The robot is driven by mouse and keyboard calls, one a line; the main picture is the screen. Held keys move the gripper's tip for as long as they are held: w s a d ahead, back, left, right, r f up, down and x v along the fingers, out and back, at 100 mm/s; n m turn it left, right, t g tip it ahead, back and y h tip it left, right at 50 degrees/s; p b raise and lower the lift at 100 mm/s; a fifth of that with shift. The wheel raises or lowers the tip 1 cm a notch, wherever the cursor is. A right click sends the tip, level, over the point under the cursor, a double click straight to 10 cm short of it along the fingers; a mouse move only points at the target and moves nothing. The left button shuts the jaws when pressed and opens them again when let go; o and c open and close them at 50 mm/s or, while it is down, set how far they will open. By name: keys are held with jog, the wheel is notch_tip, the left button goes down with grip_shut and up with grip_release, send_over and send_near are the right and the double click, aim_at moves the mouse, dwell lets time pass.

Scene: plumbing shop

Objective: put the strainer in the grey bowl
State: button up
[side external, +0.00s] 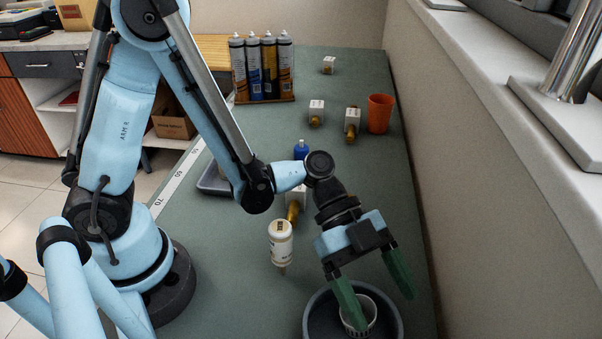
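The grey bowl (312,312) stands at the near end of the green bench, cut off by the bottom edge of the picture. The white strainer (373,312) is inside the bowl, partly hidden by one of my fingers. My gripper (383,312) reaches down over the bowl with its two green fingers spread wide apart. The left finger overlaps the strainer; I cannot tell whether it is inside it or in front of it. The right finger is above the bowl's right side, clear of the strainer.
A white bottle (281,243) stands left of the bowl. Farther back are an orange cup (379,113), several white-and-brass fittings (316,112), a blue object (301,150), a grey tray (210,182) and a cartridge rack (265,100). A wall (480,190) borders the bench's right side.

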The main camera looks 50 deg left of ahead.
jog(key=shift+r, duration=0.1)
jog(key=shift+r, duration=0.5)
jog(key=w+a+r+n+t+y, duration=0.1)
jog(key=a+r+n+t+y, duration=0.1)
jog(key=a+n, duration=0.4)
jog(key=w+a+r+n+t+y, duration=0.1)
jog(key=a+n+t+y, duration=0.3)
jog(key=a, duration=0.7)
jog(key=w+a+r+n+t+y, duration=0.1)
jog(key=a+r+n+t+y, duration=0.1)
jog(key=a+n+y, duration=0.4)
jog(key=a+r+n, duration=0.1)
jog(key=a+n, duration=0.2)
jog(key=shift+r+n+t, duration=0.25)
jog(key=shift+n+t, duration=0.05)
jog(key=shift+t, duration=0.1)
